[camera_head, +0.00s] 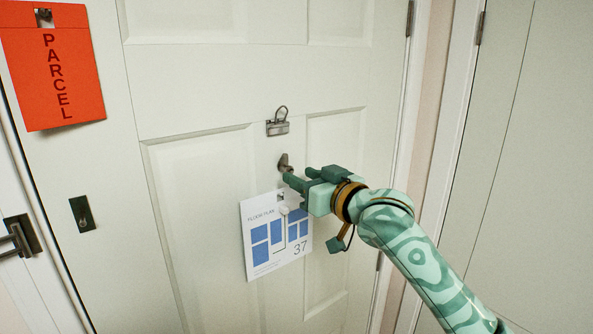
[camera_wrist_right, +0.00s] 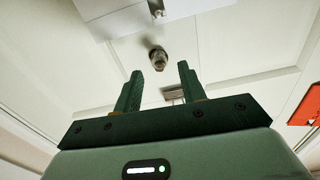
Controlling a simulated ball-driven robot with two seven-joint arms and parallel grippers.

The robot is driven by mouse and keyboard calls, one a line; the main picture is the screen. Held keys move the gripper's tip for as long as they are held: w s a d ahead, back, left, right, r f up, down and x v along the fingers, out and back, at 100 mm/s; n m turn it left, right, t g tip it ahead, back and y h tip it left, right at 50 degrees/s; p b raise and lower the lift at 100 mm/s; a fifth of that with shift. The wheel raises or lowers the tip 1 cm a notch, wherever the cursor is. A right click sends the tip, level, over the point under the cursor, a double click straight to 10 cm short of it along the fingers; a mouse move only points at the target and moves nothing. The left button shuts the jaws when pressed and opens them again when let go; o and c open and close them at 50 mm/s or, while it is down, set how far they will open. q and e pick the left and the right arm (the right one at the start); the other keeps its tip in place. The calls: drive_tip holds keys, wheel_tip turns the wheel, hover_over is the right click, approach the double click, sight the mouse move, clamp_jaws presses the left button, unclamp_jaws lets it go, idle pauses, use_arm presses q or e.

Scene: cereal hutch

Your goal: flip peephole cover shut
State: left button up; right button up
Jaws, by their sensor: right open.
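The peephole with its small metal cover (camera_head: 284,160) is on the pale panelled door (camera_head: 200,80), below a metal clip. It also shows in the right wrist view (camera_wrist_right: 157,58), beyond the fingertips and between their lines. It is too small to tell how the cover is turned. My right gripper (camera_head: 296,178) is just below and right of the peephole in the head view; I cannot tell whether it touches. In the right wrist view its two green fingers (camera_wrist_right: 159,72) are apart with nothing between them. My left gripper is not in view.
A floor plan sheet (camera_head: 262,262) hangs just below the peephole, near my gripper. A metal clip with a ring (camera_head: 278,127) is above it. An orange PARCEL sheet (camera_head: 55,70) hangs at upper left. A dark lock plate (camera_head: 82,214) and a door handle (camera_head: 16,238) are at left.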

sight(288, 164)
drive_tip(key=shift+x, duration=1.4)
clamp_jaws()
drive_tip(key=n+p, duration=0.1)
drive_tip(key=p, duration=0.1)
drive_tip(key=n+p, duration=0.2)
drive_tip(key=shift+w+d+r, duration=0.15)
drive_tip(key=shift+w+d, duration=0.05)
drive_tip(key=shift+d, duration=0.1)
drive_tip(key=shift+n, duration=0.3)
unclamp_jaws()
